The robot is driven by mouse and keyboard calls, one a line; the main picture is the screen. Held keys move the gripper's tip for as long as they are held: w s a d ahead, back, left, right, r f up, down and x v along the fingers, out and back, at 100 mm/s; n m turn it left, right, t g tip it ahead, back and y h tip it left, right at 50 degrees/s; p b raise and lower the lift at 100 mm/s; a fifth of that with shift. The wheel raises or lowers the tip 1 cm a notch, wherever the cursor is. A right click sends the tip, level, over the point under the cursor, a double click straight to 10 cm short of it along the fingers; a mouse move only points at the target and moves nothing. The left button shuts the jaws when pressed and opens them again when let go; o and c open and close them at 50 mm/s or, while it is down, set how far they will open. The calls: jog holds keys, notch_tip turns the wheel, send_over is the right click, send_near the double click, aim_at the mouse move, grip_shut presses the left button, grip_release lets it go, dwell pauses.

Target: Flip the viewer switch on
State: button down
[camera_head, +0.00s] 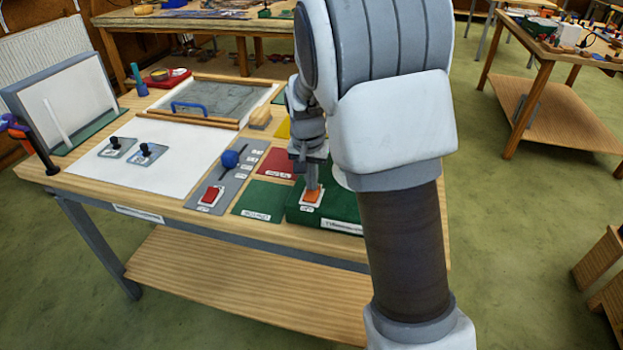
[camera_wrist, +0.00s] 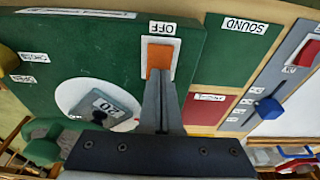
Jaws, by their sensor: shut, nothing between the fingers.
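An orange rocker switch (camera_head: 312,196) in a white frame sits on top of a dark green box (camera_head: 345,211) at the front right of the table. In the wrist view the switch (camera_wrist: 159,58) has a label that appears to read OFF beside it. My gripper (camera_head: 312,184) points down over the switch with its fingers shut and empty. In the wrist view the fingertips (camera_wrist: 159,76) overlap the switch's near edge; I cannot tell whether they touch it. No label that I can read names the viewer.
A grey plate with a red switch (camera_head: 210,195) and a blue knob (camera_head: 230,159) lies to the left. A green plate labelled SOUND (camera_wrist: 238,45) and a red plate (camera_head: 277,162) lie beside the box. A white disc (camera_wrist: 88,98) is on the box.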

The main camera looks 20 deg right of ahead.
jog(key=shift+w+d+p, duration=0.1)
jog(key=shift+p, duration=0.25)
jog(key=shift+f+g, duration=0.3)
jog(key=shift+s+a, duration=0.5)
jog(key=shift+s, duration=0.3)
jog(key=shift+r, duration=0.1)
jog(key=shift+r, duration=0.35)
notch_tip(320, 180, up, 13)
jog(key=s+a+p, duration=0.1)
jog(key=s+p, duration=0.1)
jog(key=p, duration=0.1)
jog(key=shift+r, duration=0.1)
